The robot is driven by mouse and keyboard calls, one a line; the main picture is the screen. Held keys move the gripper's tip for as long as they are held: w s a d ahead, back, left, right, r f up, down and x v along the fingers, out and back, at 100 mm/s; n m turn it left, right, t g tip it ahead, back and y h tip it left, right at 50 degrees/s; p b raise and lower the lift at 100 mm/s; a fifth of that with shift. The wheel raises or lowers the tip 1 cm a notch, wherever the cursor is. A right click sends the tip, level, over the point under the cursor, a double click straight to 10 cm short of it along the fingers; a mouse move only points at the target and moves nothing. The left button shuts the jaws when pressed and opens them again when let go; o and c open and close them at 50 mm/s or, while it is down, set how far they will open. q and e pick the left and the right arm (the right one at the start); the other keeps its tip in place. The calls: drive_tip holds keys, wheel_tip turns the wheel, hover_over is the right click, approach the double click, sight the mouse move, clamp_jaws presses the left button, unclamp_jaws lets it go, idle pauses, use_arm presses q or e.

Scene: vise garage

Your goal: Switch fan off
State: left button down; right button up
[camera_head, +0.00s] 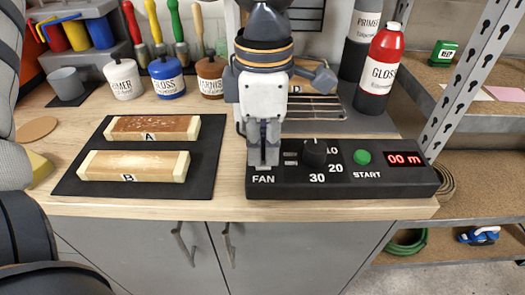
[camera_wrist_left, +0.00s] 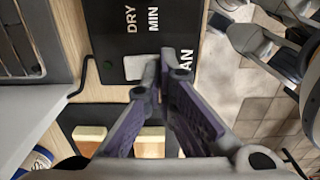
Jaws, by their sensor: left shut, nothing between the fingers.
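A black control box (camera_head: 400,178) lies on the wooden workbench, with the label FAN at its left end, a round dial (camera_head: 315,152), a green START button (camera_head: 362,157) and a red display. My left gripper (camera_head: 264,162) is shut and empty, pointing down over the FAN end of the box. It hides the fan switch in the head view. In the left wrist view, a light grey square switch (camera_wrist_left: 135,67) shows beside the fingertips (camera_wrist_left: 160,68), near the partly covered FAN label. I cannot tell whether the fingertips touch it or which way it is set. My right gripper is not in view.
Two wooden blocks, A (camera_head: 152,128) and B (camera_head: 134,166), lie on a black mat (camera_head: 205,150) to the left. Paint jars (camera_head: 168,80) stand behind. A red gloss bottle (camera_head: 381,65) stands behind the box. A metal shelf post (camera_head: 465,80) rises at the right.

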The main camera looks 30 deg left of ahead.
sight(263, 163)
use_arm(q)
drive_tip(key=shift+r, duration=3.45)
